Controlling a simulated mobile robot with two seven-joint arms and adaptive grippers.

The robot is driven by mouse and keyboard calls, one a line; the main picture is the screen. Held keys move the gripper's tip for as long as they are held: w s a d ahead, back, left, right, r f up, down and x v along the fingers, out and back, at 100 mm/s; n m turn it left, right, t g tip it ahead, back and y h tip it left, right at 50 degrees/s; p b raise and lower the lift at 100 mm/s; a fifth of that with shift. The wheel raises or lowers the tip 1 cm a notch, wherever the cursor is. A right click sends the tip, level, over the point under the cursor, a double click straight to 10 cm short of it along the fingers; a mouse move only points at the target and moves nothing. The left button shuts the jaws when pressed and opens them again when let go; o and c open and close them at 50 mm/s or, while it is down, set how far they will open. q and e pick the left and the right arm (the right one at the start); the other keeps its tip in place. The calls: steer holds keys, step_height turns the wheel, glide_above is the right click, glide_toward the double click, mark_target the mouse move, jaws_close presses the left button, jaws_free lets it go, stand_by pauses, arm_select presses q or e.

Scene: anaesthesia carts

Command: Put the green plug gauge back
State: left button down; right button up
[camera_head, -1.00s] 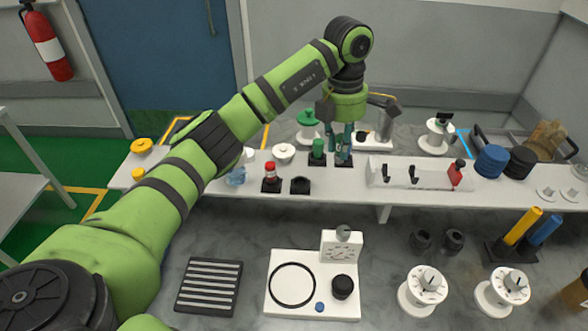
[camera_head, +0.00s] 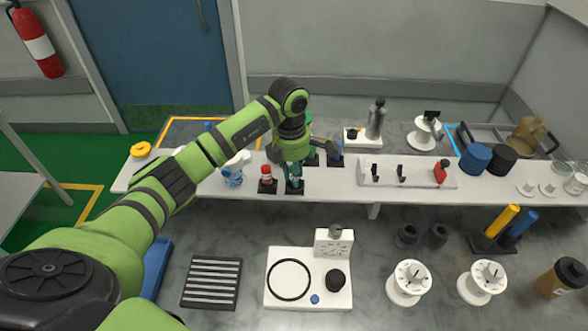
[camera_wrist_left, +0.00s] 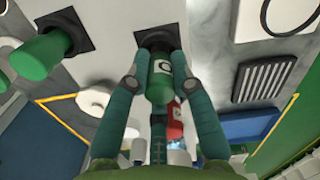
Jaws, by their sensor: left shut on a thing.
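The green plug gauge (camera_wrist_left: 160,82), with a pale marking on its side, is between the fingers of my left gripper (camera_head: 294,172). The gripper points down and is shut on it. The gauge's lower end is at a square black holder (camera_wrist_left: 157,39) on the white shelf, which also shows in the head view (camera_head: 294,188). I cannot tell whether it is fully seated. A second green piece (camera_wrist_left: 42,54) stands in another black holder beside it. A red gauge (camera_head: 266,173) stands in its holder just left of my gripper. My right gripper is not in view.
A white rack (camera_head: 408,176) with black hooks lies further right on the shelf. A blue-and-white item (camera_head: 233,174) is left of the red gauge. A dial fixture (camera_head: 309,289) lies on the lower bench.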

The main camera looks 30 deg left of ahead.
arm_select(q)
steer(key=shift+f, duration=0.2)
steer(key=c, duration=1.1)
jaws_free()
steer(key=shift+c, duration=0.2)
steer(key=shift+o, duration=0.4)
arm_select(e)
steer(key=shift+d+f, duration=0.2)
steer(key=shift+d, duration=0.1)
